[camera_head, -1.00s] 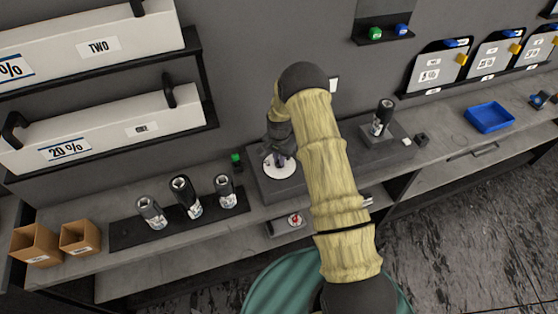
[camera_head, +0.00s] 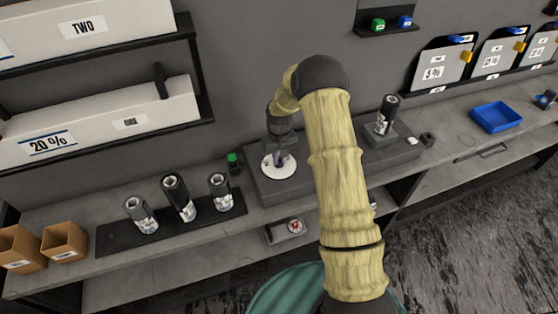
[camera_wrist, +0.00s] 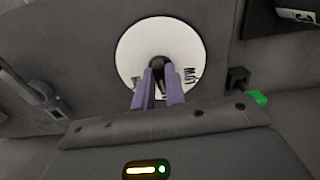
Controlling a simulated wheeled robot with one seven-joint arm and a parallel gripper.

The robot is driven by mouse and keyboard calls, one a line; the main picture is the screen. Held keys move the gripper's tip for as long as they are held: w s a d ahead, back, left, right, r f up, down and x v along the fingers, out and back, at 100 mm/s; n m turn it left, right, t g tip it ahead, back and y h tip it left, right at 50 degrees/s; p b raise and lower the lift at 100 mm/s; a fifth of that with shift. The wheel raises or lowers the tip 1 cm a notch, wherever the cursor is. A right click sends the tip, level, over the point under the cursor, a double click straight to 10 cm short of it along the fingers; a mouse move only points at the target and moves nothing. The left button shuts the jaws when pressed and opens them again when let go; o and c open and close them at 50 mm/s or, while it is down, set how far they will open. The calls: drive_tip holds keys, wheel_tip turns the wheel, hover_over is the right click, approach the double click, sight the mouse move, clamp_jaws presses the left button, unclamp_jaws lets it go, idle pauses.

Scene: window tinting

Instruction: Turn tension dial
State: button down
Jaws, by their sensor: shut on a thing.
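The tension dial shows in the wrist view as a black knob (camera_wrist: 158,63) at the middle of a round white plate (camera_wrist: 128,52) with printed lettering. In the head view the white plate (camera_head: 268,167) lies on the left part of the dark grey machine (camera_head: 325,165) on the bench. My gripper (camera_wrist: 158,84) is shut on the knob, with its two purple fingers on either side of it. In the head view my gripper (camera_head: 279,157) is over the plate, and my wrist and arm hide part of the machine. The dial's exact setting cannot be read.
A green switch (camera_head: 233,158) stands just left of the machine. Several bottles (camera_head: 178,198) stand on a black mat, with cardboard boxes (camera_head: 64,241) farther left. A dark bottle (camera_head: 386,112) stands at the machine's right end. A blue tray (camera_head: 496,117) lies farther right.

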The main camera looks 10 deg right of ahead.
sight(280, 159)
drive_tip(key=n+b, duration=0.1)
drive_tip(key=n, duration=0.4)
drive_tip(key=shift+d+n, duration=0.15)
drive_tip(key=shift+n, duration=0.15)
drive_tip(key=n, duration=0.6)
drive_tip(key=shift+w+b, duration=0.15)
drive_tip(key=shift+b, duration=0.15)
drive_tip(key=c, duration=1.4)
unclamp_jaws()
drive_tip(key=shift+c, duration=0.2)
wheel_tip(280, 159, up, 17)
drive_tip(key=b, duration=0.3)
drive_tip(key=shift+r, duration=0.2)
